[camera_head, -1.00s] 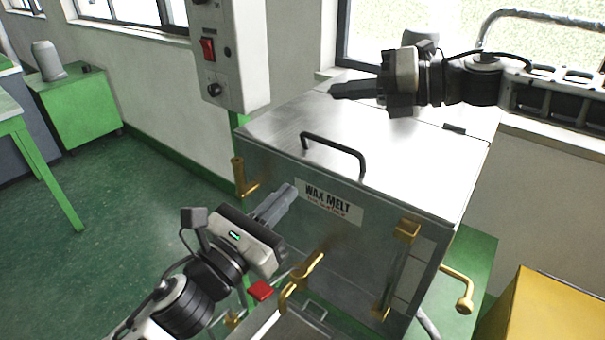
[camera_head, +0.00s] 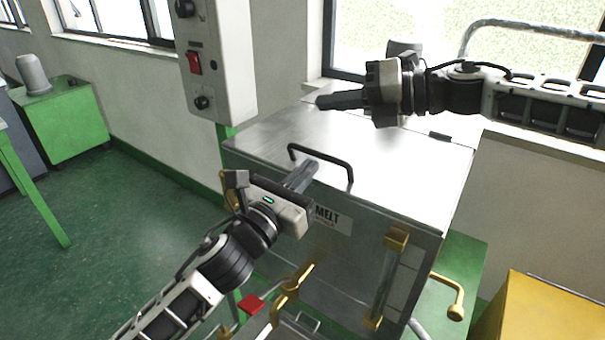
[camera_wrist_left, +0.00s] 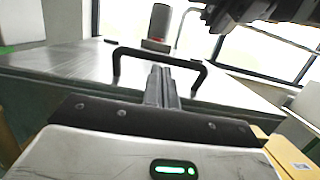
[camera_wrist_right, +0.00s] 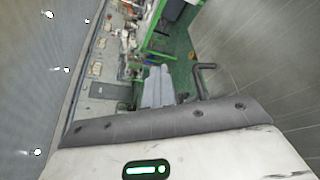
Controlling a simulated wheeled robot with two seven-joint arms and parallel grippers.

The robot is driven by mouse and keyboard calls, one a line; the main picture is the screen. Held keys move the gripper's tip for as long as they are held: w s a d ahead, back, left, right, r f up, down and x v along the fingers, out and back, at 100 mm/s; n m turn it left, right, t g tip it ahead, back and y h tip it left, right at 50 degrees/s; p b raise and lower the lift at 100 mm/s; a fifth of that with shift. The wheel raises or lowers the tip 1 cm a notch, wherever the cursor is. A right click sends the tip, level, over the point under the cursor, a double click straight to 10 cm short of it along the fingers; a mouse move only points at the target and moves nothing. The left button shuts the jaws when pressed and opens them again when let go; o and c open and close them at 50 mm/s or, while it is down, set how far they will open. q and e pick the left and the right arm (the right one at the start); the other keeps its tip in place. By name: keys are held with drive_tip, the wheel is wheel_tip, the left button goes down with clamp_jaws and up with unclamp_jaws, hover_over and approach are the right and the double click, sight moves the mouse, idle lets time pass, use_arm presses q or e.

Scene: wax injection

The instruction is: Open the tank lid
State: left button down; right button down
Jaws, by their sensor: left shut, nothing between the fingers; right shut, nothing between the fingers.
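The tank lid (camera_head: 400,165) is a flat silver metal cover lying closed on the wax melt tank (camera_head: 350,250). Its black bar handle (camera_head: 322,160) stands near the front edge; it also shows in the left wrist view (camera_wrist_left: 160,55). My left gripper (camera_head: 308,170) is shut and empty, its fingertips close to the handle. In the left wrist view the fingers (camera_wrist_left: 160,82) point at the handle's middle; I cannot tell whether they touch it. My right gripper (camera_head: 322,101) is shut and empty above the back of the lid, pointing left. Its fingers (camera_wrist_right: 158,85) also show in the right wrist view.
A grey control box (camera_head: 215,60) with a red switch stands left of the tank. Brass clamps (camera_head: 395,240) and a valve (camera_head: 290,290) are on the tank's front. A yellow cabinet (camera_head: 550,310) stands at the lower right.

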use_arm(q)
drive_tip(key=shift+r, duration=0.95)
use_arm(e)
drive_tip(key=c, duration=2.2)
unclamp_jaws()
drive_tip(key=c, duration=1.5)
unclamp_jaws()
drive_tip(key=shift+s, duration=0.1)
